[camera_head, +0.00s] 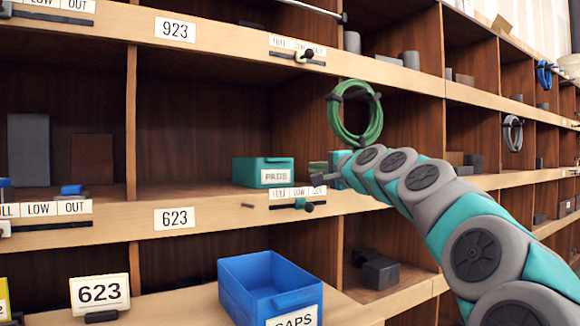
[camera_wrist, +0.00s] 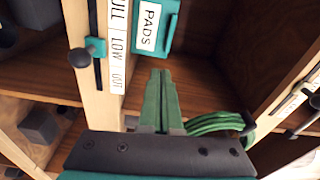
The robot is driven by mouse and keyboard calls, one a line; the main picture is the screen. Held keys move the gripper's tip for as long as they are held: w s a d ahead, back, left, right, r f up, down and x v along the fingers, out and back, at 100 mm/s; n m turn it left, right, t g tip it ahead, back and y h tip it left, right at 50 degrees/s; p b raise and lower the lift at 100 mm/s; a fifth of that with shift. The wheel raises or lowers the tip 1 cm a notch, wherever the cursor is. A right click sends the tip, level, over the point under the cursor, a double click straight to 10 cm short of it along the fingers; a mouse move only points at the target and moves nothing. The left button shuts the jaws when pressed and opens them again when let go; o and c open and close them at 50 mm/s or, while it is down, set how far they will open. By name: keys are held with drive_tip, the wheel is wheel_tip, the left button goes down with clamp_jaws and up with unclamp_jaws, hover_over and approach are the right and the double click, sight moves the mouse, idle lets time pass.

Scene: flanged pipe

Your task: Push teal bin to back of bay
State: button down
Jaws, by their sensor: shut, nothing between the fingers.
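The teal bin (camera_head: 263,170), labelled PADS, sits on the shelf of the bay above the 623 label, at the right side near the front edge. Its label faces outward. In the wrist view the bin (camera_wrist: 168,38) shows at the top, partly cut off by the frame. My gripper (camera_head: 316,172) is just right of the bin, by the divider. In the wrist view its green fingers (camera_wrist: 159,76) are together and empty, with a visible gap between their tips and the bin.
A FULL/LOW/OUT slider (camera_head: 306,206) is on the shelf edge below the bin. A blue CAPS bin (camera_head: 262,282) stands below. The bay left of the teal bin is clear.

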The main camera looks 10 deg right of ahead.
drive_tip(key=a+y, duration=0.1)
drive_tip(key=a, duration=0.2)
approach(275, 167)
drive_tip(key=shift+w+a+p, duration=0.15)
drive_tip(key=shift+w+p, duration=0.2)
drive_tip(key=shift+p, duration=0.1)
drive_tip(key=shift+w+r, duration=0.15)
drive_tip(key=shift+w, duration=0.25)
drive_tip(key=shift+x, duration=0.95)
drive_tip(key=shift+w+a+p, duration=0.2)
drive_tip(key=shift+w+p, duration=0.05)
drive_tip(key=shift+p, duration=0.1)
drive_tip(key=shift+x, duration=1.4)
